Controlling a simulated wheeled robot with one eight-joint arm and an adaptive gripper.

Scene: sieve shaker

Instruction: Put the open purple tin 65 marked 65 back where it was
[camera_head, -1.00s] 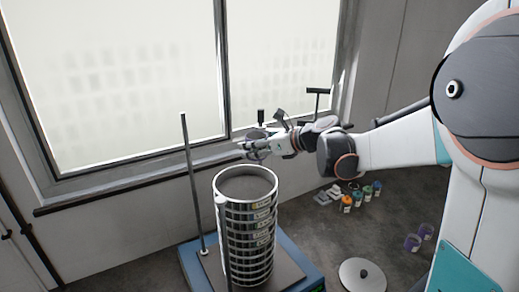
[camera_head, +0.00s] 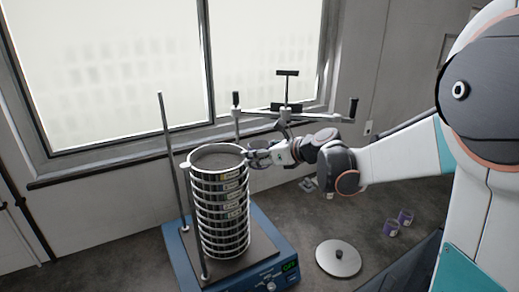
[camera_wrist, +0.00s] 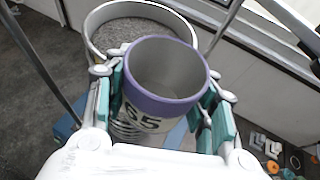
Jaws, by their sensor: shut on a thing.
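My gripper (camera_head: 256,157) is shut on the open purple tin (camera_wrist: 146,117), with a teal pad on each side of it. The tin has a purple rim, a pale label with a black "65", and a bare grey inside that looks empty. In the wrist view the tin overlaps the near edge of the sieve stack (camera_wrist: 180,30). In the head view my gripper is beside the top right rim of the stack (camera_head: 222,205); the tin there is hard to make out.
The sieve stack holds grey grains on top and stands on the blue shaker (camera_head: 262,278) between upright rods (camera_head: 172,150). A clamp bar with a T-handle (camera_head: 288,90) is behind my gripper. A round lid (camera_head: 338,260) lies on the counter. Several small containers (camera_wrist: 270,148) show low right in the wrist view.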

